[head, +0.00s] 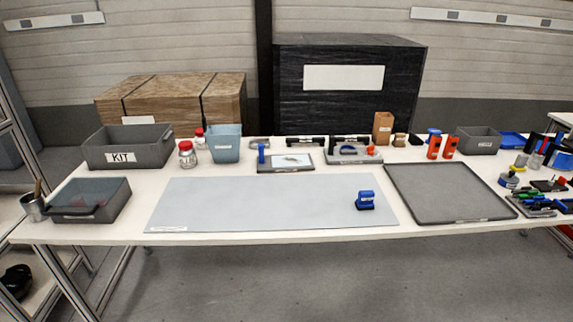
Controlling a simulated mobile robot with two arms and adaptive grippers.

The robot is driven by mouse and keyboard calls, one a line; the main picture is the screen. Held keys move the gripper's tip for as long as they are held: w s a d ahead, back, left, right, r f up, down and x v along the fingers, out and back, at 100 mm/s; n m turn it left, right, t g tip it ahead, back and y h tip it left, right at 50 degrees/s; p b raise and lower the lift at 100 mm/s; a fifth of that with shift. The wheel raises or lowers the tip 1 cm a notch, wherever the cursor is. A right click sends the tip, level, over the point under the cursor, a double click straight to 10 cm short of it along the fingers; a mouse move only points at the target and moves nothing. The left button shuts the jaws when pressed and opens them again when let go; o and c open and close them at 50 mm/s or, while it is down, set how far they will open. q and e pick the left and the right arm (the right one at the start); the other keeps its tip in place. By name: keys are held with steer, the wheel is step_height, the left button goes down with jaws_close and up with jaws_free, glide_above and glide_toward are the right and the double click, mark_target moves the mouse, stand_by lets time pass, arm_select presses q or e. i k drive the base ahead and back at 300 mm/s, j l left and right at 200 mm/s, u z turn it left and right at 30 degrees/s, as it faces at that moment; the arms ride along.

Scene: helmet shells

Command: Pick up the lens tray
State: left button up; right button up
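No tray carries a readable lens label, so I cannot tell for sure which is the lens tray. A large, flat, dark grey tray (450,193) with a low rim lies on the right of the white table and looks empty. A smaller flat tray or board (286,168) with a pale inner surface is at the back middle, with a blue upright item at its left edge. A dark grey bin (91,201) with a front handle and bluish inside sits at the front left. Neither gripper is in view.
A grey mat (265,203) covers the table's middle, with a blue stamp-like item (365,200) on it. A KIT bin (128,149), jars and a blue-grey bucket (226,144) stand at the back left. Tools and small parts crowd the right end. Most of the mat is clear.

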mark_target(284, 163)
steer(key=i+l+z, duration=0.15)
steer(key=i, duration=0.25)
steer(key=i+l+z, duration=0.15)
steer(key=i+l, duration=0.15)
steer(key=i+l+z, duration=0.15)
steer(key=i, duration=0.3)
